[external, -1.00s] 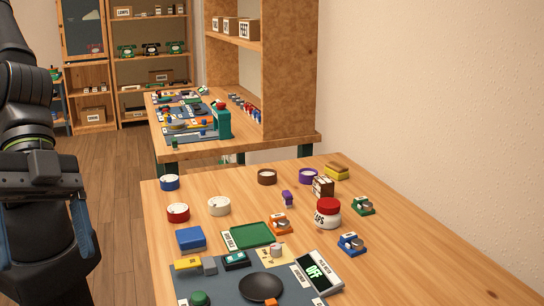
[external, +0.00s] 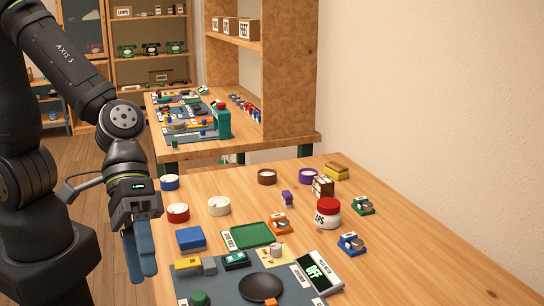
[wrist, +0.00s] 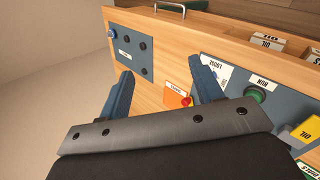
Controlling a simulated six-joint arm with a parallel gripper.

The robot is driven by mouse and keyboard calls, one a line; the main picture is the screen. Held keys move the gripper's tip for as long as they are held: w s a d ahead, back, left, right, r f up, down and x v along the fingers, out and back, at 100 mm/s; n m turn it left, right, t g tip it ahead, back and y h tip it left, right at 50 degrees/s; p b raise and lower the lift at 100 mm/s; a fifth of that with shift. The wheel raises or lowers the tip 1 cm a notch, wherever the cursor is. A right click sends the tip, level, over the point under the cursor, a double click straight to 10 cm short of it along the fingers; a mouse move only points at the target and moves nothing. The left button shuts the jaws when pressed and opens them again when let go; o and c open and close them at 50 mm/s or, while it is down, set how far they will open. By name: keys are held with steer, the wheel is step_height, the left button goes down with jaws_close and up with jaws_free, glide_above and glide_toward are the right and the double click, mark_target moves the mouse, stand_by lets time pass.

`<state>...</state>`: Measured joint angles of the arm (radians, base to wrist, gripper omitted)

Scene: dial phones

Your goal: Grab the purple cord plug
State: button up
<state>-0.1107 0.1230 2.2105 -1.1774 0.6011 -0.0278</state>
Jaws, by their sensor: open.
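A small purple block-like piece (external: 287,198), which looks like the purple cord plug, stands on the wooden table near its middle, behind the orange piece. My gripper (external: 141,268) hangs at the table's left edge, fingers pointing down, well to the left of and nearer than the purple piece. In the wrist view, my gripper (wrist: 165,90) shows two blue fingers spread apart with nothing between them. The purple piece does not show in the wrist view.
A purple ring-shaped roll (external: 308,176) lies behind the purple piece. An orange piece (external: 281,224), a red-lidded jar (external: 328,213) and a green tray (external: 252,235) stand around it. A blue box (external: 191,238) and white roll (external: 219,206) lie between it and my gripper.

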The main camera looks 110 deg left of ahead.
steer(key=w+a+f+n+t, duration=0.2)
steer(key=a+n, duration=0.3)
steer(key=a, duration=0.1)
steer(key=w+a+f+n+t, duration=0.1)
steer(key=a+n+t, duration=0.1)
steer(key=a+n, duration=0.4)
steer(key=n+y, duration=1.5)
steer(key=n, duration=0.6)
glide_toward(284, 196)
steer(key=x, duration=0.6)
steer(key=shift+d+f, duration=0.1)
steer(key=shift+x, duration=3.15)
steer(key=shift+s, duration=0.1)
steer(key=c, duration=1.1)
steer(key=shift+o, duration=0.2)
